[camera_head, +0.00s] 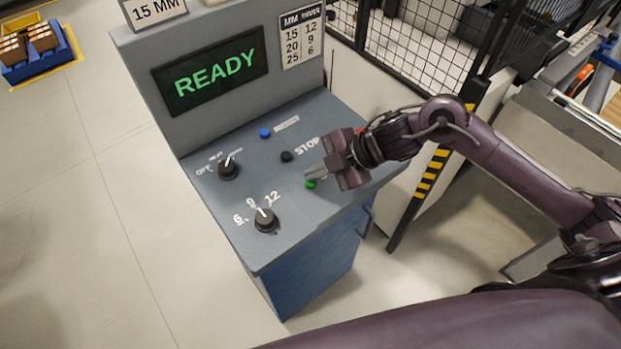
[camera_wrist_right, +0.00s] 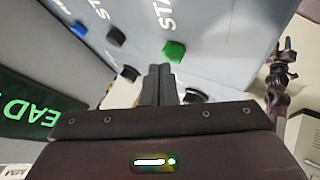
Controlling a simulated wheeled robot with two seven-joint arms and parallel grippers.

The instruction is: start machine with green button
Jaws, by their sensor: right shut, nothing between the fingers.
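The green button (camera_head: 310,184) sits on the sloped grey control panel (camera_head: 215,208) near its right side. It also shows in the right wrist view (camera_wrist_right: 174,50), just beyond my fingertips. My right gripper (camera_head: 309,172) is shut and empty, with its fingertips close above the green button. I cannot tell whether they touch it; a small gap appears in the wrist view. The closed fingers also show in the right wrist view (camera_wrist_right: 160,68). The screen (camera_head: 212,73) reads READY in green. My left gripper is not in view.
A black button (camera_head: 287,156) by the STOP label and a blue button (camera_head: 265,133) lie nearby. Two black knobs, one upper (camera_head: 229,170) and one lower (camera_head: 265,219), are on the panel's left and front. A mesh fence (camera_head: 425,40) stands behind my right arm.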

